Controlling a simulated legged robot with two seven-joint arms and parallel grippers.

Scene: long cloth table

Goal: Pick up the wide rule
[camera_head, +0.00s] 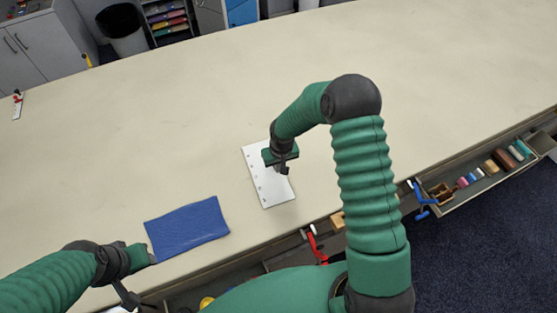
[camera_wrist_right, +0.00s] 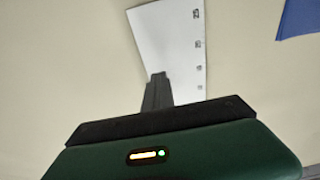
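The wide rule is a flat white plate (camera_head: 258,178) with small dark marks along its left edge in the head view. It lies on the pale table, left of the table's front edge drawers. In the right wrist view the rule (camera_wrist_right: 178,48) runs up from the finger. My right gripper (camera_head: 284,170) is above the rule and hides part of it. In the right wrist view its fingers (camera_wrist_right: 157,90) show as one narrow dark shape over the rule's near end; contact is unclear. My left gripper (camera_head: 150,258) is low at the left, by the table's front edge; its fingers are hard to see.
A blue cloth (camera_head: 187,229) lies left of the rule; it also shows in the right wrist view (camera_wrist_right: 300,18). Open drawers with tools (camera_head: 480,175) run along the front edge. A small red and white item (camera_head: 17,104) is far left. The table behind the rule is clear.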

